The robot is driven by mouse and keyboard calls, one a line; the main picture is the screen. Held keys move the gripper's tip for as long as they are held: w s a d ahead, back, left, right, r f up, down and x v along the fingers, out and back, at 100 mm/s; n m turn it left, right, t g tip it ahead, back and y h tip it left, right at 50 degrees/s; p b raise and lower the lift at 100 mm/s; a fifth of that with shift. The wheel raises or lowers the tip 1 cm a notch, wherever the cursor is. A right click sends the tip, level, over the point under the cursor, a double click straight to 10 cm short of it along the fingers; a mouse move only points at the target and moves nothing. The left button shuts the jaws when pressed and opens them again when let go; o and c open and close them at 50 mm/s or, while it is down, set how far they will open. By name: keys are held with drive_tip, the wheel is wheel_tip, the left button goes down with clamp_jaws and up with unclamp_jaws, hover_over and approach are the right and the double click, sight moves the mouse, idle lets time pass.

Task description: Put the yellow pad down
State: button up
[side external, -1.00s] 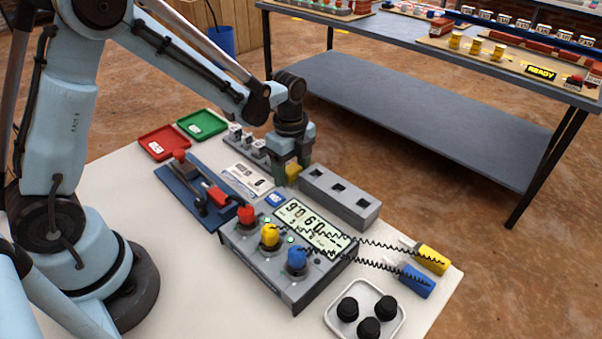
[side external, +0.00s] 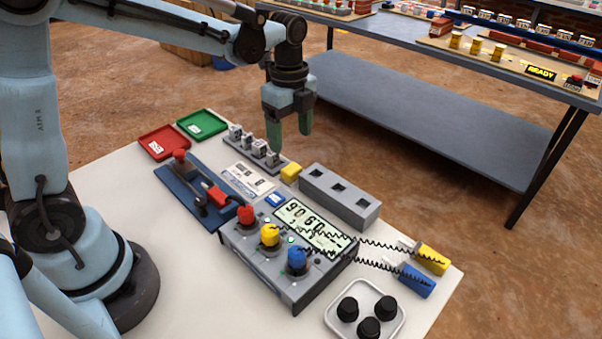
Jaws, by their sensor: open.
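The yellow pad (side external: 290,173) is a small block resting on the white table, between the row of small grey clips and the grey block with square holes. My gripper (side external: 289,143) is open and empty. Its green fingers hang above and behind the pad, apart from it.
A grey block with square holes (side external: 341,196) stands right of the pad. The row of grey clips (side external: 256,150) is at its left. A control box (side external: 285,255) with red, yellow and blue knobs stands in front. Red (side external: 164,142) and green (side external: 202,124) trays lie at the back left.

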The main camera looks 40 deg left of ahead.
drive_tip(key=s+r+n+t, duration=0.2)
drive_tip(key=s+n, duration=0.3)
drive_tip(key=n, duration=0.4)
drive_tip(key=s+a+r+n+t, duration=0.1)
drive_tip(key=s+n+t, duration=0.4)
drive_tip(key=n, duration=0.4)
drive_tip(key=shift+s+r, duration=0.4)
drive_tip(key=shift+s, duration=0.4)
drive_tip(key=shift+o, duration=0.4)
drive_tip(key=shift+a, duration=0.1)
